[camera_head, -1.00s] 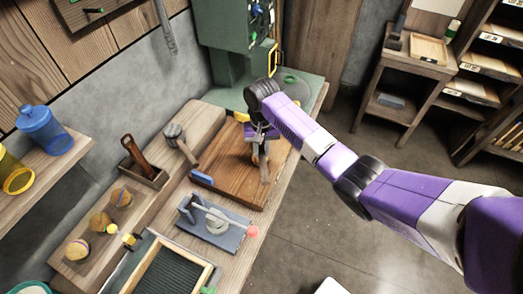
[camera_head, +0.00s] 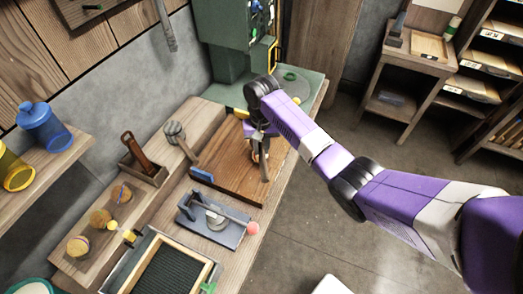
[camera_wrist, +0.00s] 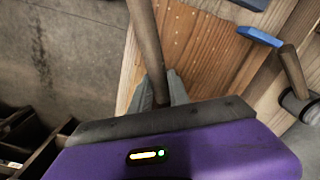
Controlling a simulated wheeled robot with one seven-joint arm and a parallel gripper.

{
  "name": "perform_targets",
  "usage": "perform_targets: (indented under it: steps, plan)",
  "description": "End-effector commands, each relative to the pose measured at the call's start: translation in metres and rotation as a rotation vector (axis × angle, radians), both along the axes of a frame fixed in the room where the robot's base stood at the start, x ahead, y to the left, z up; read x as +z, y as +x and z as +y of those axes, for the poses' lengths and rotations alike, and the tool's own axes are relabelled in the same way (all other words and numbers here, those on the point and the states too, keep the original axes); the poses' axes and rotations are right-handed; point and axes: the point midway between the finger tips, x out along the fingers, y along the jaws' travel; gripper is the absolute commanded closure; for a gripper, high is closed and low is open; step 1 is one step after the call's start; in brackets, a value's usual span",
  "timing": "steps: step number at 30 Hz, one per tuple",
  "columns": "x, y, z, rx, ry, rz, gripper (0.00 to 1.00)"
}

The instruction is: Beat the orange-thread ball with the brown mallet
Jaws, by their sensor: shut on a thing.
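My gripper (camera_head: 262,134) is over the brown wooden board (camera_head: 225,165) on the bench, near its right side. It is shut on a grey-brown handle (camera_head: 265,170), which also runs between the fingers in the wrist view (camera_wrist: 147,45). The tool's head is hidden, so I cannot tell for sure that this is the brown mallet. A small orange and white patch shows just below the fingers, too small to make out. I cannot tell which is the orange-thread ball.
A wooden box (camera_head: 150,174) holds a brown-handled tool. A blue-grey stand (camera_head: 205,222) with a pink-tipped rod and a framed tray (camera_head: 160,265) are in front. A green machine (camera_head: 226,65) stands behind.

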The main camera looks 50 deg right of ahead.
Motion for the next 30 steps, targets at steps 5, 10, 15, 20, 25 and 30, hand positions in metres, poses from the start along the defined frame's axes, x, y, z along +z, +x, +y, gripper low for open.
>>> perform_targets:
  steps: [5,10,15,20,25,30]
  plan:
    - [0.002,0.000,0.000,0.000,0.000,0.001,1.00]
    - [0.005,0.000,0.000,0.000,0.000,0.000,1.00]
    - [0.026,0.001,0.000,0.000,0.000,-0.003,1.00]
    - [0.045,0.000,0.001,0.001,0.000,-0.001,1.00]
    - [0.052,0.000,0.001,0.000,0.001,0.001,1.00]
    - [0.052,0.000,0.000,0.000,0.001,0.001,1.00]
